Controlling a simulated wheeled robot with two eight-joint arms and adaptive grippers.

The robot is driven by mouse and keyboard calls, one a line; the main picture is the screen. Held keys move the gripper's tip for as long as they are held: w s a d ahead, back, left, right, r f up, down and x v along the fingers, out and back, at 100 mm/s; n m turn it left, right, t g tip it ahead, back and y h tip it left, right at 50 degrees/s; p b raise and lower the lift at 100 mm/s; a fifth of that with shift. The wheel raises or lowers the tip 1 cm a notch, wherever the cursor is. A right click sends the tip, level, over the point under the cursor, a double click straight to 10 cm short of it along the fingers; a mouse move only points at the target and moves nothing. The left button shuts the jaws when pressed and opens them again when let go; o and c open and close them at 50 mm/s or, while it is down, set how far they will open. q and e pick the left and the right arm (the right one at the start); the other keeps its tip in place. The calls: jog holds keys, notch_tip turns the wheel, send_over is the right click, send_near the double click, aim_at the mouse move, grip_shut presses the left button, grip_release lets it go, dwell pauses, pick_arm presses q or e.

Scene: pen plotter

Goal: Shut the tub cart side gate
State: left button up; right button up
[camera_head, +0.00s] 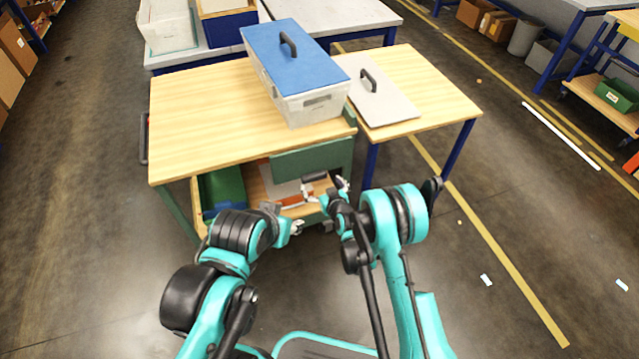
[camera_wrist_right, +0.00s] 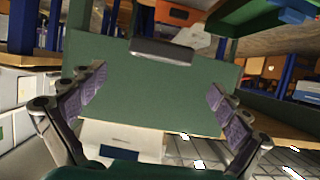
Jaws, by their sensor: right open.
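The green gate panel (camera_head: 312,160) is on the front side of the wood-topped cart (camera_head: 215,120), below the top's edge. In the right wrist view the green panel (camera_wrist_right: 150,95) fills the middle, with a dark bar handle (camera_wrist_right: 162,52) near its far edge. I cannot tell the panel's exact angle. My right gripper (camera_head: 326,189) is open in front of the panel; in its wrist view the fingers (camera_wrist_right: 157,88) are spread to either side, with the handle beyond their tips. They hold nothing. My left gripper (camera_head: 284,217) is lower left of the panel, fingers apart and empty.
A green bin (camera_head: 222,190) stands on the cart's lower shelf. A grey tub with a blue lid (camera_head: 295,60) sits on top, with a grey handled lid (camera_head: 385,102) on the wooden table beside it. Open floor (camera_head: 520,220) lies to the right.

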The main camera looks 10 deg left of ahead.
aim_at(315, 175)
jog(key=p+x, duration=0.1)
jog(key=x, duration=0.2)
jog(key=shift+p, duration=0.3)
jog(key=b+x, duration=0.2)
jog(key=x, duration=0.2)
jog(key=shift+s+f, duration=0.15)
jog(key=shift+w+a, duration=0.2)
jog(key=shift+w, duration=0.2)
jog(key=shift+c, duration=0.3)
jog(key=c, duration=1.5)
jog(key=shift+d, duration=0.1)
